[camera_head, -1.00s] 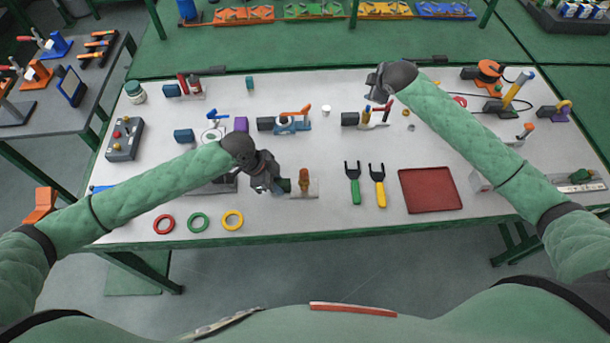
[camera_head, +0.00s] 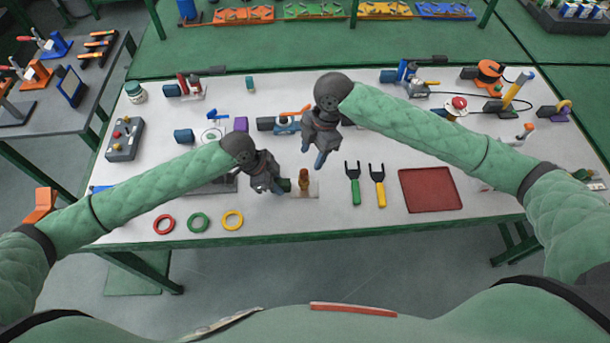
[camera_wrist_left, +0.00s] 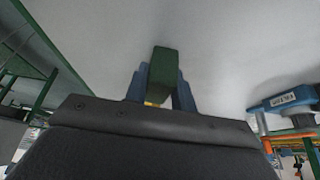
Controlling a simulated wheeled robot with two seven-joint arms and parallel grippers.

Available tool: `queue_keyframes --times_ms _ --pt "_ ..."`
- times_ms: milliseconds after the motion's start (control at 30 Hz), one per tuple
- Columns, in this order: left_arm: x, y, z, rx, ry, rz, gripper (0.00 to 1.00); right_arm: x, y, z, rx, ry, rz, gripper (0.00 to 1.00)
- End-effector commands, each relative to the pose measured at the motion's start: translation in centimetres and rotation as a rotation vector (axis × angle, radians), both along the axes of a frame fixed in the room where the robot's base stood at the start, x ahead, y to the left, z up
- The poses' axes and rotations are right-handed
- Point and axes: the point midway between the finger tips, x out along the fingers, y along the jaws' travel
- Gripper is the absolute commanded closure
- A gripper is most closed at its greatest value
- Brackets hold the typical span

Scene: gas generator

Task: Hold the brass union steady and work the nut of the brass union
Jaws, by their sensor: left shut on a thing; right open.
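The brass union (camera_head: 303,176) stands upright on a small light plate (camera_head: 312,191) near the front middle of the table. My left gripper (camera_head: 277,187) is just left of it, shut on a dark green block (camera_head: 285,185) that adjoins the union. In the left wrist view the green block (camera_wrist_left: 166,72) sits between my blue fingers, with a bit of yellow at its base; I cannot tell if it is part of the union. My right gripper (camera_head: 320,160) is open and empty, above and slightly right of the union, fingers pointing down. The nut is too small to make out.
A green fork-ended tool (camera_head: 354,188) and a yellow one (camera_head: 378,190) lie right of the union, then a red tray (camera_head: 430,190). A blue vise-like device with an orange handle (camera_head: 288,121) stands behind. Coloured rings (camera_head: 198,222) lie front left.

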Motion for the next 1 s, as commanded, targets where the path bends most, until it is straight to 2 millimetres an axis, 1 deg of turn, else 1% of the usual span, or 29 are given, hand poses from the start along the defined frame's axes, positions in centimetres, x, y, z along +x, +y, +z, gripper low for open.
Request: queue_keyframes --times_ms 167,700,900,1000 --pt "0.0 0.0 0.0 0.000 0.000 0.000 1.00 -0.5 0.3 -0.7 -0.002 0.009 0.014 0.51" --pt "0.0 0.0 0.0 0.000 0.000 0.000 1.00 -1.1 1.6 -6.6 -0.003 0.007 0.010 0.51" --pt "0.0 0.0 0.0 0.000 0.000 0.000 1.00 -1.2 1.9 -8.1 -0.001 0.007 0.010 0.51" --pt "0.0 0.0 0.0 0.000 0.000 0.000 1.00 -1.3 2.0 -8.5 -0.001 0.007 0.010 0.51"
